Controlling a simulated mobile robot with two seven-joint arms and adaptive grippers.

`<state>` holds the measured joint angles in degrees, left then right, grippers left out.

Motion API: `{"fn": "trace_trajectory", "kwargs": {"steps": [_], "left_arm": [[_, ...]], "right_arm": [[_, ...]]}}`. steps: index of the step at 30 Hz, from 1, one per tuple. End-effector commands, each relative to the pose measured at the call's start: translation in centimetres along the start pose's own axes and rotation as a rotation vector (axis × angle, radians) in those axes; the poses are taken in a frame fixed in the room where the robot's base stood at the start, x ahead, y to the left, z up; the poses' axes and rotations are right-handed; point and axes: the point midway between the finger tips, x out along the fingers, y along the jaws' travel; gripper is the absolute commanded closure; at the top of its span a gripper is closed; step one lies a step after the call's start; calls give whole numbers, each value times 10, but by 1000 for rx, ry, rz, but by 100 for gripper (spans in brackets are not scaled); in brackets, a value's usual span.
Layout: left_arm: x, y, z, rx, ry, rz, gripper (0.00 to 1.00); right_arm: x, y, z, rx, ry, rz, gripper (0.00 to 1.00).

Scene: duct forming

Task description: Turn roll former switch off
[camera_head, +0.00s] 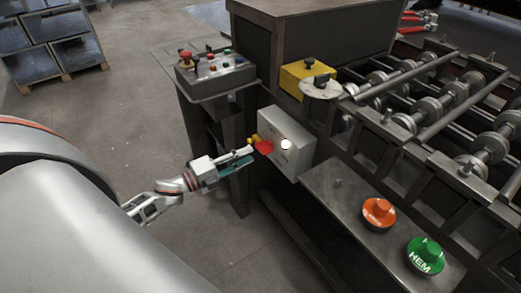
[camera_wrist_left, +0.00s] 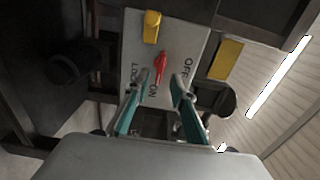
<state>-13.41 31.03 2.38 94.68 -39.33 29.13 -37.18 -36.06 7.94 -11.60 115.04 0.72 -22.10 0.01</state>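The roll former switch is a grey box (camera_head: 289,140) on the machine's side with a red handle (camera_head: 264,147). In the left wrist view the red handle (camera_wrist_left: 161,66) stands on the grey panel, its narrow end toward the "ON" lettering; "OFF" is to the right. My left gripper (camera_head: 248,155) is at the box's left side, close to the handle. In the left wrist view my left gripper (camera_wrist_left: 160,82) is open, with its teal fingers apart on either side of the handle's lower end. I cannot tell if they touch it. My right gripper is not in view.
A control box (camera_head: 215,72) with several buttons stands behind the switch. Orange (camera_head: 379,212) and green (camera_head: 426,255) buttons sit on a ledge at right. The yellow dial unit (camera_head: 305,77) and rollers (camera_head: 430,108) are above. Open floor (camera_head: 140,110) lies to the left.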

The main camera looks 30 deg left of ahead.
Motion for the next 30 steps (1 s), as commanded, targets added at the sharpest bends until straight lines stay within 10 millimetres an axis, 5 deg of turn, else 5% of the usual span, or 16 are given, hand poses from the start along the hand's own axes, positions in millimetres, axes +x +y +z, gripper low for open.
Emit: {"fn": "trace_trajectory", "kwargs": {"steps": [12, 23, 27, 30], "left_arm": [[57, 0, 0, -5, -2, -1, 76], [63, 0, 0, -6, -3, 1, 76], [63, 0, 0, -6, -3, 1, 100], [63, 0, 0, -6, -3, 1, 100]], "right_arm": [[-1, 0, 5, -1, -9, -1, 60], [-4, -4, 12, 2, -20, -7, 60], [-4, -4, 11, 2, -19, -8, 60], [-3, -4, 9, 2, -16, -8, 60]]}}
